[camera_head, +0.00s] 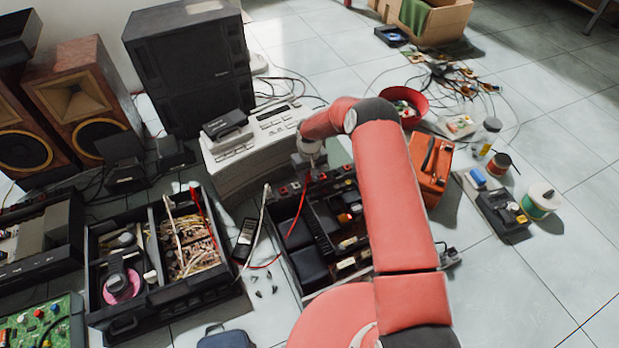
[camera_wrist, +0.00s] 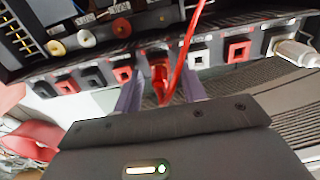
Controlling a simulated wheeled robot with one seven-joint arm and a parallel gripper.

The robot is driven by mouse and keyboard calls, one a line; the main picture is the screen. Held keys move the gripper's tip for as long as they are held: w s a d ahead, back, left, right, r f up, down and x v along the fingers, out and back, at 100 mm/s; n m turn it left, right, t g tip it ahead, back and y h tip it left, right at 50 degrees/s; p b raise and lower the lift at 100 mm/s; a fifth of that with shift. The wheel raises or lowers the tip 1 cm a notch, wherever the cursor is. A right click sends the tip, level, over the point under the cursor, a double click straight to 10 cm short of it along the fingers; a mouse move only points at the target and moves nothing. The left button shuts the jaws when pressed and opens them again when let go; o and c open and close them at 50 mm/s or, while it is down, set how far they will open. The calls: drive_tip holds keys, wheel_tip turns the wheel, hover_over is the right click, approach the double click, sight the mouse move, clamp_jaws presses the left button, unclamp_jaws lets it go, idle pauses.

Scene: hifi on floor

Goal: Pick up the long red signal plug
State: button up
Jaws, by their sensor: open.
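The long red signal plug (camera_wrist: 160,82) sits in a row of sockets on the edge of an opened device, with a red cable rising from it in the wrist view. My gripper (camera_wrist: 160,90) is open, with one finger on each side of the plug; whether either finger touches it I cannot tell. In the head view my gripper (camera_head: 309,163) is over the far edge of the opened device (camera_head: 318,290), and the plug is too small to make out there. The red cable (camera_head: 299,213) hangs from that edge down to the left.
Red, white and black sockets flank the plug, including a red socket (camera_wrist: 238,50). A white-grey plug (camera_wrist: 295,52) is at the right. A beige device (camera_head: 250,150) stands behind, an orange case (camera_head: 431,165) to the right. Free floor lies at the far right.

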drive_tip(key=shift+c, duration=0.3)
clamp_jaws()
